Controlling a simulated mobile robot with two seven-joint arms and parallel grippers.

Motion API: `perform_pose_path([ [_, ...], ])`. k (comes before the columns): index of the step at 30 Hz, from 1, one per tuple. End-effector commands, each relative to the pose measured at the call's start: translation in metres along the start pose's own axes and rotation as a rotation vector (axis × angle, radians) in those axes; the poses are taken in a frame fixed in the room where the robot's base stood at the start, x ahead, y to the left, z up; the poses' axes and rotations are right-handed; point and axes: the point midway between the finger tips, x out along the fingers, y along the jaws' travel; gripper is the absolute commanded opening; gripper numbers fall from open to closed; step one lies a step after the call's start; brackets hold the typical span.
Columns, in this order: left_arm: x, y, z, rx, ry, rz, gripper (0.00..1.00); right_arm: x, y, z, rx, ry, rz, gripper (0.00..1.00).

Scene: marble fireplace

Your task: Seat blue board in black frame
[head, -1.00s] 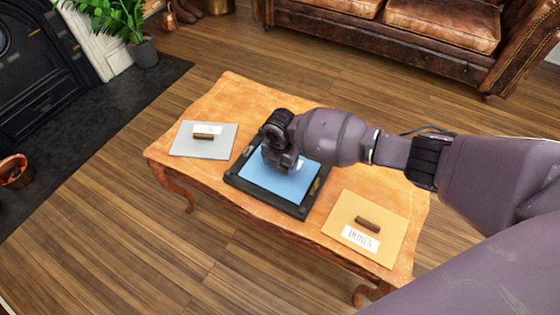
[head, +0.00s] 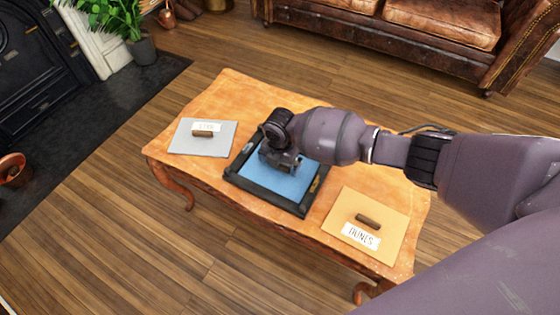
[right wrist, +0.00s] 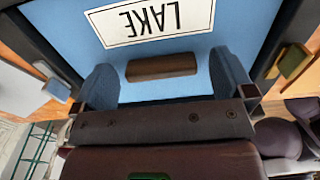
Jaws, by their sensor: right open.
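The blue board (head: 291,184) lies inside the black frame (head: 262,193) at the middle of the table. In the right wrist view the board (right wrist: 62,32) shows a white LAKE label (right wrist: 150,18) and a brown bar handle (right wrist: 162,67). The dark frame edges (right wrist: 292,22) run along both sides of the board. My right gripper (head: 280,165) is over the board and hides part of it. In the right wrist view its fingers (right wrist: 165,84) stand apart on either side of the handle, with gaps at both ends. My left gripper is not in view.
A grey board (head: 185,143) with a handle lies to the left on the wooden table (head: 235,95). A tan DUNES board (head: 385,217) lies to the right. The table's far left part is clear. A leather sofa (head: 400,30) stands behind.

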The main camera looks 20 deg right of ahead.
Motion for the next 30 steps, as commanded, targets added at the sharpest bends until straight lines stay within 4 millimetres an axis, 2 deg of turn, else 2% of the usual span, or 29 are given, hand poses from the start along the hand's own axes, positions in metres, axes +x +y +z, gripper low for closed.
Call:
perform_pose_path([
  [3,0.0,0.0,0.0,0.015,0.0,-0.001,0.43,0.001,0.0,0.0,0.0,0.001,-0.001,1.0],
  [6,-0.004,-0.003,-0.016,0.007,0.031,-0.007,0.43,-0.025,0.002,0.002,0.0,-0.006,0.007,1.0],
  [9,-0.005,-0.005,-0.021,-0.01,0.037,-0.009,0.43,-0.048,0.003,0.003,0.0,-0.008,0.011,1.0],
  [18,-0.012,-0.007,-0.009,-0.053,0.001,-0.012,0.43,-0.096,0.002,0.002,0.0,-0.006,0.007,1.0],
  [24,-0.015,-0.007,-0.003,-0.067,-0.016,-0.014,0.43,-0.108,0.0,0.001,0.0,-0.002,0.003,1.0],
  [30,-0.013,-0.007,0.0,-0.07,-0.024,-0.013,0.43,-0.108,0.0,0.0,0.0,0.001,0.0,1.0],
])
